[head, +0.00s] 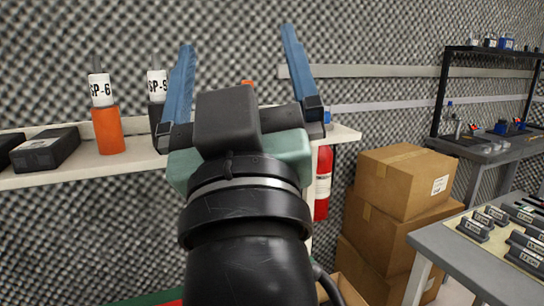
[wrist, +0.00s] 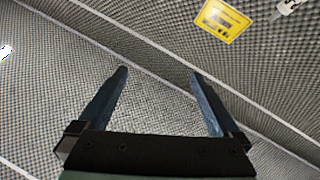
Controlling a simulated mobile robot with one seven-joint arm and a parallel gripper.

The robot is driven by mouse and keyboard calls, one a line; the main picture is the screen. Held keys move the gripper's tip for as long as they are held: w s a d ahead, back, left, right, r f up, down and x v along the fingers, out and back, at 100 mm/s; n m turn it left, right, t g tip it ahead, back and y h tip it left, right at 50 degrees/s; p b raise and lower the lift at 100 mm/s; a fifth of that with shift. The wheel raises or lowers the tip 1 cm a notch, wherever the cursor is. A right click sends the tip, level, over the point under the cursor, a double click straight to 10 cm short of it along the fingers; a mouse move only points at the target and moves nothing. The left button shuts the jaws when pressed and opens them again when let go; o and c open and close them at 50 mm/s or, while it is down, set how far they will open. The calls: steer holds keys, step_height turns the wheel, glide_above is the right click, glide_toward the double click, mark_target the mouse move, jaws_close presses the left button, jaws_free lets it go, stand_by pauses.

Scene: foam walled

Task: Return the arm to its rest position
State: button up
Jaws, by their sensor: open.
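My gripper (head: 238,85) is open and empty, with its two blue fingers spread wide and pointing up in the head view. It is raised in front of a pale shelf (head: 85,178) and the foam wall. In the wrist view the gripper (wrist: 158,88) shows both fingers apart with only foam-covered wall between and beyond them. My black arm rises from the bottom of the head view and hides the middle of the shelf.
On the shelf stand an orange SP-6 bottle (head: 108,130), a partly hidden SP-9 bottle (head: 156,88) and a dark box (head: 45,149). Right are a fire extinguisher (head: 323,184), stacked cardboard boxes (head: 390,195) and a table (head: 455,257) with labelled blocks. A yellow sign (wrist: 222,20) is on the wall.

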steer(key=s+d+r+m+t+h, duration=0.2)
steer(key=s+d+r+m+h, duration=0.1)
steer(key=s, duration=0.3)
step_height(320, 180, up, 22)
steer(key=m+p, duration=0.1)
steer(key=p, duration=2)
steer(key=shift+f+t+p, duration=0.2)
steer(key=shift+t+p, duration=0.1)
steer(key=shift+a, duration=0.1)
